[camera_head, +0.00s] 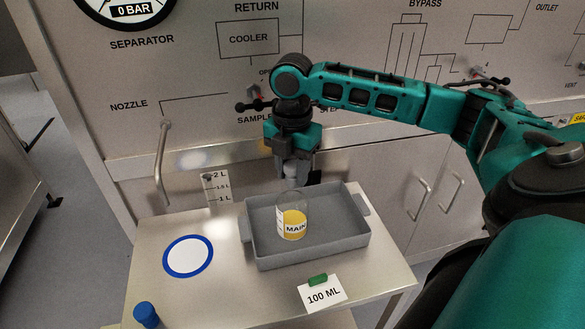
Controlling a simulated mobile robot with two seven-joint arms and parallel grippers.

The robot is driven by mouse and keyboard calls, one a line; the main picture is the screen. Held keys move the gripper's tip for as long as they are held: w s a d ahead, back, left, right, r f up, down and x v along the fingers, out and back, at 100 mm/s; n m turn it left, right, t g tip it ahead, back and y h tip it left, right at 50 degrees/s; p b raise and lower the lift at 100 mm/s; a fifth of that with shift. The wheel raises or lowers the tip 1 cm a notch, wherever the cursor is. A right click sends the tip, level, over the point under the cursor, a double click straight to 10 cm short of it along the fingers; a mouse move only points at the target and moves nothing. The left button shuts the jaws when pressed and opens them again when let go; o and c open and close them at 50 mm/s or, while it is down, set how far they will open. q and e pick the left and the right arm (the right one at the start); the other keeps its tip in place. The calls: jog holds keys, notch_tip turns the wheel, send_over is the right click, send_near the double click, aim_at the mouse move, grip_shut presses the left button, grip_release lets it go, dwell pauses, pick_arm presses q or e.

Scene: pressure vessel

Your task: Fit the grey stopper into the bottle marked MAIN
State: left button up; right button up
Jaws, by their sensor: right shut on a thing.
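The bottle marked MAIN (292,228) is clear with yellow liquid in it and stands upright in a grey tray (308,252). My right gripper (291,176) points down and is shut on a small pale grey piece (291,169), which looks like the grey stopper. The fingers hide part of it. In the picture the gripper shows just above the bottle's mouth. I cannot tell whether the piece touches the bottle or is straight over it. My left gripper is not in view.
The steel table holds a white disc with a blue rim (188,257), a blue cap (146,314) and a 100 ML card (322,293) with a green piece (318,280). A clear container marked 2 L (216,190) stands at the back left. A panel with handles (163,160) rises behind.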

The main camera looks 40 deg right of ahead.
aim_at(292, 164)
jog(key=shift+f, duration=1.1)
jog(key=o, duration=1.1)
notch_tip(292, 164, up, 13)
